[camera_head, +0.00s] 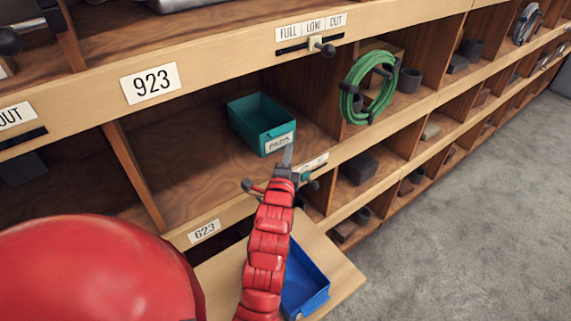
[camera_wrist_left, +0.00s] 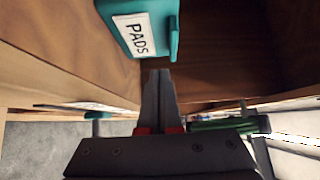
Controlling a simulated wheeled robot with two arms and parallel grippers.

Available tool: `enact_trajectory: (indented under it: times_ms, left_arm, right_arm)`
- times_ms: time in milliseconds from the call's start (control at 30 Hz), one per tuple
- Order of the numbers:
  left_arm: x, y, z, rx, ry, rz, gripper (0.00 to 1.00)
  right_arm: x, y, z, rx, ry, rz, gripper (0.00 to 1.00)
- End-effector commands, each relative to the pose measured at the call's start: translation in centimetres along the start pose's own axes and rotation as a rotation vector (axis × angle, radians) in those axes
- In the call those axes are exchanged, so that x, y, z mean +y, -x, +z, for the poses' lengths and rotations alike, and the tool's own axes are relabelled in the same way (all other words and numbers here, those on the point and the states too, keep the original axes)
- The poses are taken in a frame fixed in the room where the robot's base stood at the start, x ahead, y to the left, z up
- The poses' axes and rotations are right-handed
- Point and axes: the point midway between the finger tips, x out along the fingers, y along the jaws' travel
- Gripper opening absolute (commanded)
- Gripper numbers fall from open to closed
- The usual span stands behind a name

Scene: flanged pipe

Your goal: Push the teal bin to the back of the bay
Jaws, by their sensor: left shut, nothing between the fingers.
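The teal bin (camera_head: 262,118) is open-topped and upright, on the wooden floor of the bay under the 923 plate, toward the bay's right side. Its front carries a white label; the left wrist view shows the bin (camera_wrist_left: 172,38) with the label reading PADS. Bare bay floor (camera_head: 185,160) lies to its left. My left gripper (camera_head: 287,155) is shut and empty, its fingertips in front of the bin's labelled face near its right corner. In the left wrist view the fingertips (camera_wrist_left: 158,73) appear just short of the bin, apart from it. My right gripper is not in view.
The bay's front rail (camera_head: 225,212) passes under my left wrist, with a small lever at its right part. A green coil (camera_head: 368,88) hangs right of the bay. A blue bin (camera_head: 306,282) sits on a wooden board below. Other bays hold dark blocks.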

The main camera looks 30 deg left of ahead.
Motion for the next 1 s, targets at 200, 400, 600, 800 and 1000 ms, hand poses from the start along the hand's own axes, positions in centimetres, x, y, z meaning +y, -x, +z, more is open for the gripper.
enact_trajectory:
  times_ms: [200, 400, 600, 800, 1000]
  left_arm:
    - [-0.4, -2.9, 1.7, -0.004, 0.0, 0.001, 0.0]
    - [-0.1, -4.1, 2.7, 0.0, 0.0, 0.001, 0.0]
    - [0.0, -4.2, 2.8, 0.0, 0.0, 0.0, 0.0]
    - [0.1, -4.2, 2.8, 0.001, 0.0, -0.001, 0.0]
    - [0.5, -5.2, 3.8, 0.002, -0.005, -0.007, 0.0]
  right_arm:
    - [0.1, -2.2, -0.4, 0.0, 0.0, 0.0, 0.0]
    - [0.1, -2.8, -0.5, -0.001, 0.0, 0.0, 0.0]
    - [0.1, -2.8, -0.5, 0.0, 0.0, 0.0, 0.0]
    - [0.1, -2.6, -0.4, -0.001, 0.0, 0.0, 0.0]
    - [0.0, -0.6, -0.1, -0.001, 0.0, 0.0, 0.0]
